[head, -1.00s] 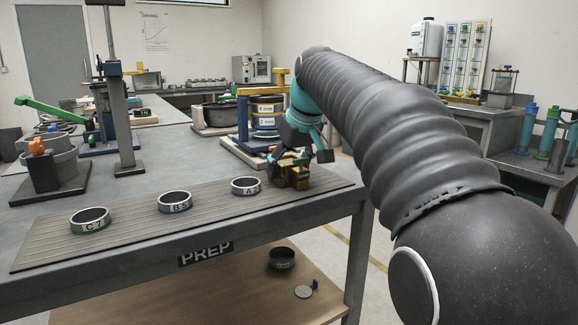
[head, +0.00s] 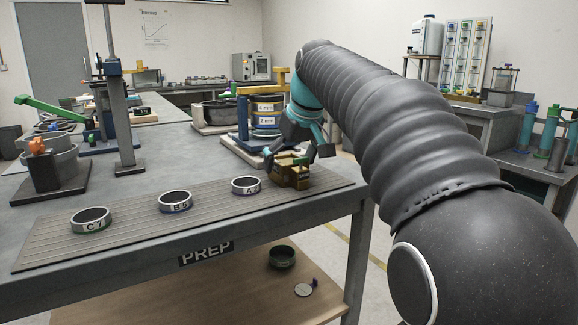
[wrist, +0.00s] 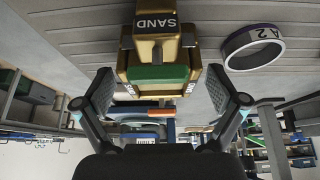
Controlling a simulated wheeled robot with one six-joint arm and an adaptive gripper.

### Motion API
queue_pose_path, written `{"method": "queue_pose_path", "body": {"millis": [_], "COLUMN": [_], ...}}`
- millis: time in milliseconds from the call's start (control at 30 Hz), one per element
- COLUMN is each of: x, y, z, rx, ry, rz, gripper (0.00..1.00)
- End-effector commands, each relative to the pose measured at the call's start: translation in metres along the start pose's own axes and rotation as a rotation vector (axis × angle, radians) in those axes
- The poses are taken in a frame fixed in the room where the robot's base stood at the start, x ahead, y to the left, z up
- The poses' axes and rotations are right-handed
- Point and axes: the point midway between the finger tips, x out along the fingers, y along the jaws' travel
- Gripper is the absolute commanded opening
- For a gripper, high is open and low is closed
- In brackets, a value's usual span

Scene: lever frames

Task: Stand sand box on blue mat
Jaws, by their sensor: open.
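The sand box (head: 291,177), brown and gold with a green part, rests at the right end of the grey ribbed mat on the PREP bench. In the wrist view the sand box (wrist: 157,52) shows a dark SAND label and a green block between its brass-coloured parts. My gripper (head: 300,152) is open just above and behind it in the head view. In the wrist view my gripper (wrist: 163,95) has its two fingers spread on either side of the box's near end, with gaps visible. I cannot make out a blue mat.
Rings marked A 2 (head: 246,186), B 5 (head: 175,202) and C 7 (head: 90,220) stand in a row left of the box. A post stand (head: 125,120) and a rack of drums (head: 266,115) stand behind. The bench's front edge is close to the box.

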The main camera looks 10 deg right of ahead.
Motion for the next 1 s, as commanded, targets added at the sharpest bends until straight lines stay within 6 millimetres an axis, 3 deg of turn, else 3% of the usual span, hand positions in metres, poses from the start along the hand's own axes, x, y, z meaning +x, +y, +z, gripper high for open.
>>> {"method": "queue_pose_path", "body": {"millis": [300,500,700,1000], "x": [-0.069,-0.1,-0.113,-0.114], "y": [0.001,0.0,0.0,-0.001], "z": [-0.001,-0.001,0.0,0.002], "rx": [0.001,0.0,0.0,0.003], "ry": [0.005,0.005,0.004,0.003], "rz": [0.002,0.001,0.001,0.002], "gripper": [0.96,0.96,0.96,0.96]}}
